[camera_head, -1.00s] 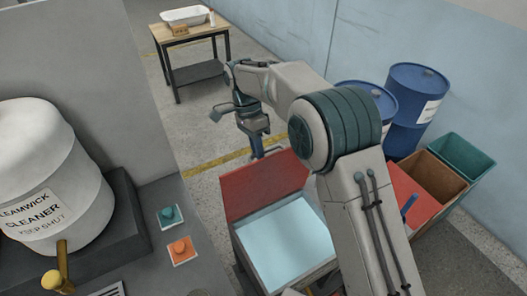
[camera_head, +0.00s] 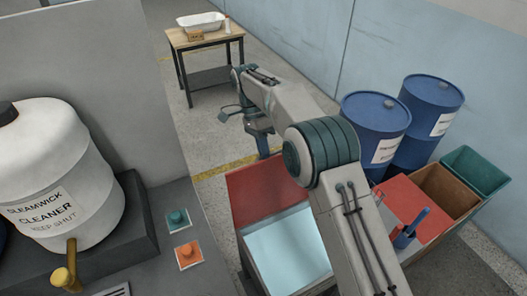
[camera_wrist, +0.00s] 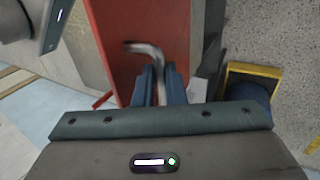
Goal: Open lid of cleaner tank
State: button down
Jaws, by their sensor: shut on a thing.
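A grey tank (camera_head: 247,262) holding pale blue liquid (camera_head: 290,250) stands in the middle of the head view. Its red lid (camera_head: 262,185) is raised at the far edge, leaving the liquid open to view. In the wrist view the red lid (camera_wrist: 135,25) fills the upper middle. My gripper (camera_wrist: 160,75) is shut on a bent silver handle (camera_wrist: 150,49) in front of the lid. In the head view my gripper (camera_head: 262,143) is just beyond the lid's upper edge, and the handle is hidden there.
A white drum labelled cleaner, keep shut (camera_head: 60,175) stands on the grey counter at left, beside green (camera_head: 178,219) and orange (camera_head: 187,254) buttons. Blue barrels (camera_head: 375,125) and bins (camera_head: 475,172) line the right wall. A wooden table (camera_head: 205,38) stands at the back.

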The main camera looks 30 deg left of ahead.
jog(key=shift+d+f, duration=0.1)
jog(key=shift+f, duration=0.3)
jog(key=c, duration=1.5)
grip_release()
jog(key=shift+c, duration=0.2)
jog(key=shift+o, duration=0.3)
jog(key=shift+w, duration=0.2)
jog(key=w+d+r+b, duration=0.3)
jog(key=d+r+b, duration=0.2)
jog(key=d+r, duration=0.6)
jog(key=shift+s+r, duration=0.1)
